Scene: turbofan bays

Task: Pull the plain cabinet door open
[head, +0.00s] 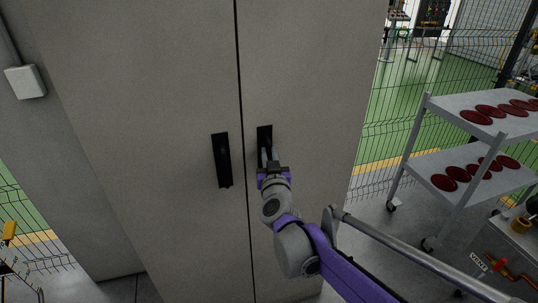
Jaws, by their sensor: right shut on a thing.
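A plain grey cabinet with two tall doors fills the middle of the head view, split by a narrow dark seam. The left door (150,120) has a black upright handle (222,160). The right door (310,90) has a similar black handle (264,133), its lower part hidden behind my gripper. My right gripper (267,158) reaches up from the lower right and is shut on the right door's handle. Both doors look closed, flush with each other. My left gripper is not in view.
A grey shelf cart (428,145) with dark red discs (476,117) stands to the right. A wire mesh fence (385,125) runs behind it over green floor. A small white box (25,82) is at the far left. Bare grey floor shows right of the cabinet.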

